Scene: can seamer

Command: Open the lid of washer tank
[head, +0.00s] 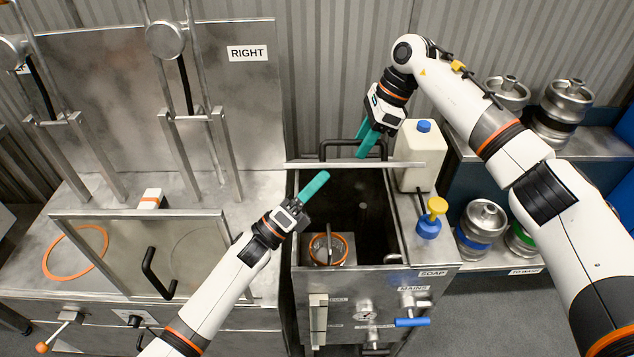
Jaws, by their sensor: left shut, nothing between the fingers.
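The washer tank (300,282) is a metal box in the middle, and its dark inside shows from above. Its lid (300,165) stands raised at the back, seen nearly edge-on as a thin metal strip. The lid's black handle (322,150) shows just behind that strip. My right gripper (358,147) is above the lid beside the handle, its teal fingers a little apart; I cannot tell whether it touches the handle. My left gripper (318,185) is shut and empty, its teal fingertips over the tank opening below the lid edge.
A white jug with a blue cap (415,155) and a blue-and-yellow bottle (430,222) stand right of the tank. Metal kegs (482,222) are farther right. A metal station with a RIGHT sign (247,53) and a clear-fronted cover (140,255) is at left.

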